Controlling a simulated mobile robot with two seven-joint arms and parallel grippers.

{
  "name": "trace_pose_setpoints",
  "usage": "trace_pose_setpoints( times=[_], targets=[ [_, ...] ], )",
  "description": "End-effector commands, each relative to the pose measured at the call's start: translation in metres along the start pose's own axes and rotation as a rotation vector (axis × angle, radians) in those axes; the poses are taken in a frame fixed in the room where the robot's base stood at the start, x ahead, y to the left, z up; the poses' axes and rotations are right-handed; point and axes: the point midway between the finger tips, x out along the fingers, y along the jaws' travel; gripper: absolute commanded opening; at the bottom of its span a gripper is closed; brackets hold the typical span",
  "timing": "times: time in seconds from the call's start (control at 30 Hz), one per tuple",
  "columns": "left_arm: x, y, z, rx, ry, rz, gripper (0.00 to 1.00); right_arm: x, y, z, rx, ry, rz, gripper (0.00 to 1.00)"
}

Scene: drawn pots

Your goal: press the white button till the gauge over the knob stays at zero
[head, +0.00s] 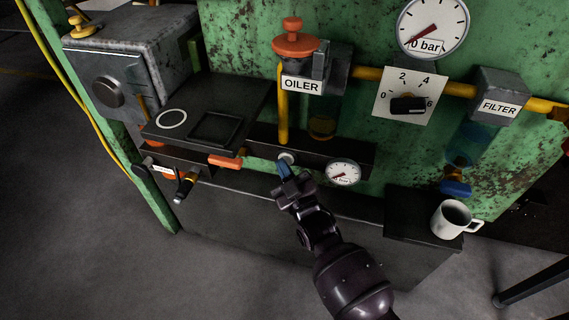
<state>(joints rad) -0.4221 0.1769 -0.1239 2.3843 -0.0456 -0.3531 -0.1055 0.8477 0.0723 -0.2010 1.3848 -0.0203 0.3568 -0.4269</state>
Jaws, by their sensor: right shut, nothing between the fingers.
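The white button (287,157) is a small pale round cap on the dark bar below the oiler. My right gripper (284,169) is shut and empty, its blue fingertips right at the button's lower edge in the picture. I cannot tell whether they touch it. The big gauge (446,24) at the top right reads "0 bar" on its label, and its red needle points to the lower left. The black knob (407,105) sits below it on a white plate marked 0, 2, 4, 6. My left gripper is not in view.
A smaller gauge (343,172) is just right of my right gripper. The oiler (302,85) with an orange top is above. An orange-handled lever (225,161) is to the left. A white mug (450,220) stands on a dark shelf at the right.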

Motion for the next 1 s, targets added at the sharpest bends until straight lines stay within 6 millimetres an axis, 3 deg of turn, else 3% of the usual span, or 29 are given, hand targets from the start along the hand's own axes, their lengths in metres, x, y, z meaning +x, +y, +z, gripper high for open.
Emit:
trace_pose_setpoints(
  times=[0.43,1.0],
  targets=[
    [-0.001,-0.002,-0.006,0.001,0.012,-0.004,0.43,-0.004,0.003,-0.003,-0.004,0.0,0.007,0.0],
    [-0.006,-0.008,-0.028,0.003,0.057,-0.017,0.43,-0.036,-0.023,-0.028,-0.002,0.002,0.004,0.0]
  ],
)
